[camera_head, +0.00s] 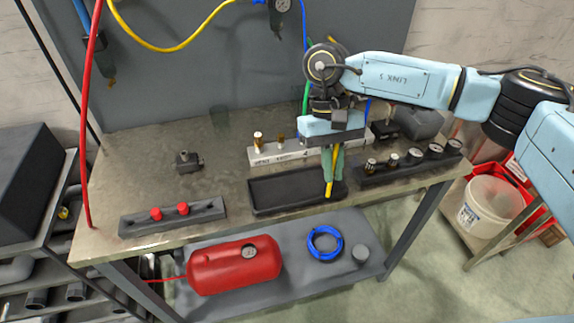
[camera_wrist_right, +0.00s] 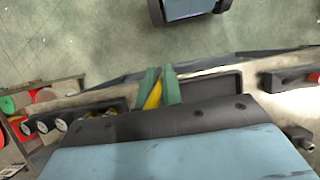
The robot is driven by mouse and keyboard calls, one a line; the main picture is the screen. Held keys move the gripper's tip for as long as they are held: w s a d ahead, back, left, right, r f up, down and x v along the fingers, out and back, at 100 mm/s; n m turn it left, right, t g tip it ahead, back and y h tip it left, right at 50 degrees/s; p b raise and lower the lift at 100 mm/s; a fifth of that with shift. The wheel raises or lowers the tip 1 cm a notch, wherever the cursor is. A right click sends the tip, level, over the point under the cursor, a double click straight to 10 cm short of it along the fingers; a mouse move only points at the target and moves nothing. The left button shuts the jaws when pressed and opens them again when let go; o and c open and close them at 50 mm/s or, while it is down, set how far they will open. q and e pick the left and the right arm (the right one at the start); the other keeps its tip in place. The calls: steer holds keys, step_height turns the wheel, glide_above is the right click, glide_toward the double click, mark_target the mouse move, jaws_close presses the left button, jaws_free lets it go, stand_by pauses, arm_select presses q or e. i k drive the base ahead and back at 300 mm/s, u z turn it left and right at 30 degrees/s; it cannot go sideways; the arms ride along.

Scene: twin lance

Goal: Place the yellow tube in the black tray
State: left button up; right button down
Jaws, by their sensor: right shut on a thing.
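My right gripper (camera_head: 333,168) has green fingers and is shut on the yellow tube (camera_head: 329,189). The tube points down, slightly tilted, and its lower end shows against the right part of the black tray (camera_head: 270,211). I cannot tell whether it touches the tray floor. The tray is shallow, rectangular and looks empty, near the bench's front edge. In the right wrist view the tube (camera_wrist_right: 153,96) sits between the green fingers (camera_wrist_right: 160,88), beside the black tray (camera_wrist_right: 212,76). My left gripper is not in view.
A light block with brass fittings (camera_head: 258,142) stands behind the tray. A dark rack of gauges and fittings (camera_head: 408,166) is to the right, a rack with red caps (camera_head: 172,217) to the left. A small dark fitting (camera_head: 187,161) lies on clear bench at left.

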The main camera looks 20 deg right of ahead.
mark_target(297, 188)
steer(key=k, duration=0.4)
steer(key=z, duration=1.25)
steer(key=i, duration=0.9)
steer(key=u, duration=1.8)
